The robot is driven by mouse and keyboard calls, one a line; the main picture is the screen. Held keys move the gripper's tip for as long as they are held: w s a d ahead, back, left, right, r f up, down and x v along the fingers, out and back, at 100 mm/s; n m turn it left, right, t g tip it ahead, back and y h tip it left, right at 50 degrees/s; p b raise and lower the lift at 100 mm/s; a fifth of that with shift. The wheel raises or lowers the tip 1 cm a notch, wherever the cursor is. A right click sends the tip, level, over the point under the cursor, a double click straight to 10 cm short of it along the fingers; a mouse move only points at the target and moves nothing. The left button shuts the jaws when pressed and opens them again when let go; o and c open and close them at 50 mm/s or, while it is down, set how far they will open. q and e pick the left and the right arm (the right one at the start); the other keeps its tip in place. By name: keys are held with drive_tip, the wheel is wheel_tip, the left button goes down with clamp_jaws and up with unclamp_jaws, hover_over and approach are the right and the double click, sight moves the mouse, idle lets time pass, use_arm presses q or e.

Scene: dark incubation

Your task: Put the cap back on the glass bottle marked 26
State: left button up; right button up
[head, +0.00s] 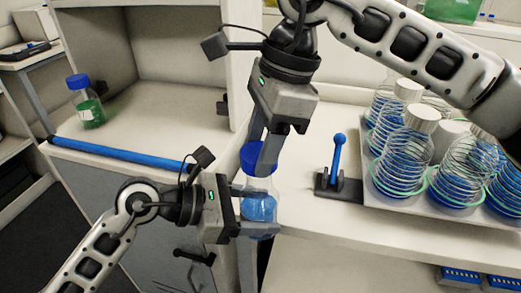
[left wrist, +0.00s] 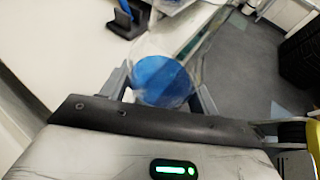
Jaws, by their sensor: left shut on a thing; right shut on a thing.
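A clear glass bottle (head: 256,186) with blue liquid is upright in my left gripper (head: 262,212), which is shut around its body. No number 26 is readable on it. In the left wrist view the blue liquid of the bottle (left wrist: 160,80) shows between the two fingers. A blue cap (head: 252,158) is at the top of the bottle, and my right gripper (head: 266,152) is shut on it from above. The fingers partly hide the cap. I cannot tell whether the cap sits on the neck or just above it.
A tray (head: 375,211) of spring-held flasks stands on the counter at right, with a blue-handled lever (head: 338,158) beside it. A blue-capped bottle of green liquid (head: 87,106) stands in the cabinet at left, behind a blue bar (head: 118,152). The bottle is held near the counter's edge.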

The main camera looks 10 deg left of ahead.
drive_tip(key=shift+f, duration=0.9)
drive_tip(key=shift+f, duration=0.55)
